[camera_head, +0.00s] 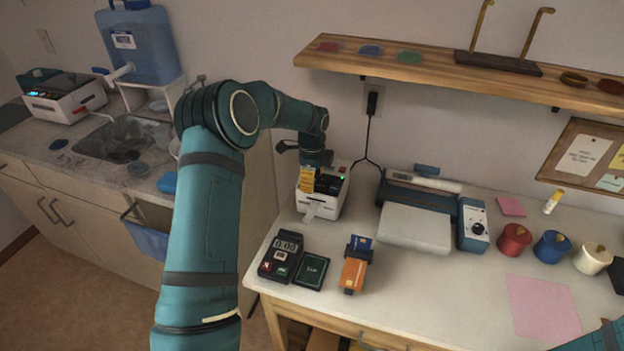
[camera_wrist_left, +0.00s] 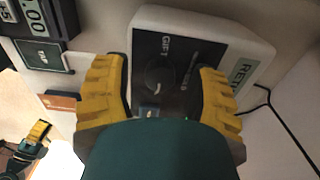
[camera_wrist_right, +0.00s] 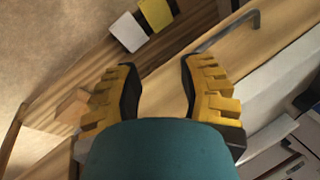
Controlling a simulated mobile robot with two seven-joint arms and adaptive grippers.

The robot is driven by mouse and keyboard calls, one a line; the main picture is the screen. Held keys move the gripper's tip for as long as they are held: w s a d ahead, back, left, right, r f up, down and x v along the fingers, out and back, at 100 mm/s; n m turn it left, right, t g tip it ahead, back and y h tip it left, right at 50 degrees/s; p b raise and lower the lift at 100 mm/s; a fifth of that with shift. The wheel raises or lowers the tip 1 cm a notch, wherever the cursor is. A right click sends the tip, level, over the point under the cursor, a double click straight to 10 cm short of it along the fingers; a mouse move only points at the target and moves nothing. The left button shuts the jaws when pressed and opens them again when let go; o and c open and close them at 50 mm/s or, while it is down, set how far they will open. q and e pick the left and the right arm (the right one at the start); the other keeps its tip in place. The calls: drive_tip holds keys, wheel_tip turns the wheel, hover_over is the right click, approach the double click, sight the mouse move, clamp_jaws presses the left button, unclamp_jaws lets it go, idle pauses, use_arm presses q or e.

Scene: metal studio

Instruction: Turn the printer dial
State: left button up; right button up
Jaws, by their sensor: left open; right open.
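The white printer (camera_head: 333,200) with a black top panel stands on the white worktop against the wall. In the left wrist view the printer (camera_wrist_left: 250,45) shows its dial (camera_wrist_left: 157,74), a round dark knob near the word "GIFT". My left gripper (camera_head: 308,180) is over the panel, pointing down. In its wrist view this gripper (camera_wrist_left: 164,78) is open, with a yellow finger on each side of the dial; I cannot tell whether they touch it. My right gripper (camera_wrist_right: 158,72) is open and empty, away from the printer, above wooden drawer fronts.
A card terminal (camera_head: 281,257), a dark "TIP" pad (camera_head: 312,271) and an orange card reader (camera_head: 354,272) stand in front of the printer. A grey-blue machine (camera_head: 418,222) is to its right. A wooden shelf (camera_head: 440,75) hangs above.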

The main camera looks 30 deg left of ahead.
use_arm(q)
clamp_jaws()
